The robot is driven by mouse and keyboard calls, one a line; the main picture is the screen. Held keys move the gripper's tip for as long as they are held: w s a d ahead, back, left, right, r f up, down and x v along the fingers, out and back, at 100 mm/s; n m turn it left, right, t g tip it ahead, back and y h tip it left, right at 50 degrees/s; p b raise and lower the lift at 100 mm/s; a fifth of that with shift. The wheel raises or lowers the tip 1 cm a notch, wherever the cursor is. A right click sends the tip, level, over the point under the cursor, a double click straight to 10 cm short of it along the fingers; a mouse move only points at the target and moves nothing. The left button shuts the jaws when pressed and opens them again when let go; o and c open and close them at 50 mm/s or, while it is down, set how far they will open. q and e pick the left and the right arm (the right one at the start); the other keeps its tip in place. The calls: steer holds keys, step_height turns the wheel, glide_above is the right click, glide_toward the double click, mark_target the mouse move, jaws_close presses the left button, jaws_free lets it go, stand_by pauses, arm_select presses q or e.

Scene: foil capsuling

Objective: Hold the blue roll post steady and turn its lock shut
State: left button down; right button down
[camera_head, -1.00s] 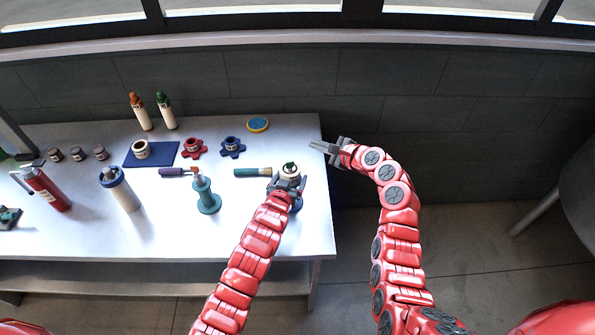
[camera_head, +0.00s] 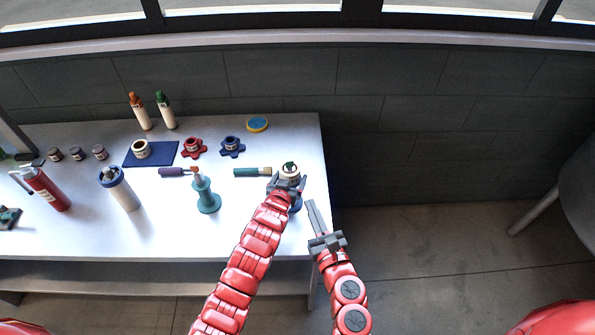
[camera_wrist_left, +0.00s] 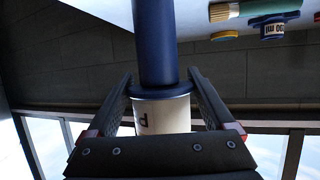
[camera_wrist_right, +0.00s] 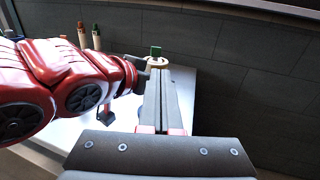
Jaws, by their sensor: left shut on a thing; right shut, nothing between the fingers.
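The blue roll post stands at the table's right edge, mostly hidden by my left gripper in the head view. Its cream roll (camera_head: 290,170) with a green lock tab (camera_head: 289,166) on top shows above the fingers. In the left wrist view the dark blue post (camera_wrist_left: 156,45) and the cream roll (camera_wrist_left: 162,114) lie between the fingers. My left gripper (camera_head: 286,185) is shut around it. My right gripper (camera_head: 314,212) is shut and empty, just right of the post and apart from it. In the right wrist view the green lock tab (camera_wrist_right: 155,51) shows beyond the closed fingers (camera_wrist_right: 163,85).
A teal post (camera_head: 206,195) and a brush with a green handle (camera_head: 252,172) are left of the blue post. Free floor lies right of the table edge (camera_head: 326,190).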

mark_target(289, 163)
steer(key=x, duration=1.3)
steer(key=shift+w+d+f, duration=0.2)
steer(key=shift+f, duration=0.15)
steer(key=shift+w+f, duration=0.1)
steer(key=shift+w+d+n+g+y, duration=0.25)
steer(key=shift+w+n+g+y, duration=0.3)
steer(key=shift+n+g+y, duration=1.05)
steer(key=shift+w+d+n+g+y, duration=0.3)
steer(key=shift+w+n+g+y, duration=0.2)
steer(key=shift+n+g+y, duration=1.1)
steer(key=shift+w+d+n+g+y, duration=0.25)
steer(key=shift+w+n+g+y, duration=0.55)
steer(key=shift+y, duration=1.3)
steer(key=shift+w+a+n, duration=0.1)
steer(key=shift+n, duration=0.2)
